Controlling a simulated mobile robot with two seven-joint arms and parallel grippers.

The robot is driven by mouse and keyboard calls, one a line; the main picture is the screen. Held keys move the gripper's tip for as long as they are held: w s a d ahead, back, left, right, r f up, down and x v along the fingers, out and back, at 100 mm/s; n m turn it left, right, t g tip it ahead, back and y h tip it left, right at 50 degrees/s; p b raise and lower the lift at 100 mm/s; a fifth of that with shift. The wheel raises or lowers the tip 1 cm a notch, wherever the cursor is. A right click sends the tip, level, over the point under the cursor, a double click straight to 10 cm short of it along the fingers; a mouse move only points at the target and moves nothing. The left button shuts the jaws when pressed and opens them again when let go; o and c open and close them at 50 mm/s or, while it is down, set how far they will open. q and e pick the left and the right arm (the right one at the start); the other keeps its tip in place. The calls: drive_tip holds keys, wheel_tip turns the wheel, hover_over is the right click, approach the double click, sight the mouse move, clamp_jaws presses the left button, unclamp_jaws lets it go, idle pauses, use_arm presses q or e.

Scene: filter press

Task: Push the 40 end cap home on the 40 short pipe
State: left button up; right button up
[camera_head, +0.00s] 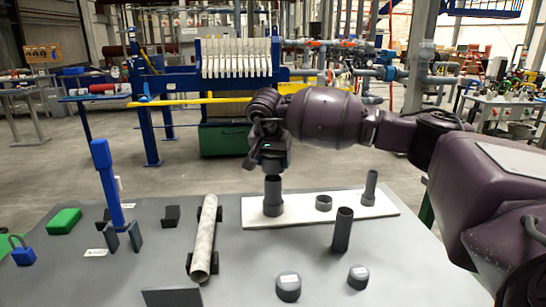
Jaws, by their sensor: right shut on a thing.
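My right gripper (270,168) points down over the white board and is shut on the top of an upright short grey pipe (273,186). The lower end of this pipe meets a wider grey round piece (273,207) that stands on the board. I cannot tell how deep the two are joined. Two dark grey caps with white labels, a left one (288,288) and a right one (358,278), sit on the grey table near the front. The labels are too small to read, so I cannot tell which piece is size 40. My left gripper is not in view.
The white board (300,218) also bears a grey ring (323,203) and a narrow upright fitting (370,188). A dark tube (342,232) stands in front of it. A mottled pipe (204,240) lies in cradles to the left. A tall blue handle (107,185) stands further left.

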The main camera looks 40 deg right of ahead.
sight(273, 178)
wheel_tip(273, 178, down, 3)
drive_tip(key=shift+r+b, duration=0.15)
drive_tip(key=shift+b, duration=0.2)
drive_tip(key=shift+f, duration=1.1)
drive_tip(key=shift+b, duration=0.3)
drive_tip(key=shift+f, duration=0.1)
idle(0.5)
drive_tip(key=shift+f, duration=0.45)
drive_tip(key=o, duration=0.7)
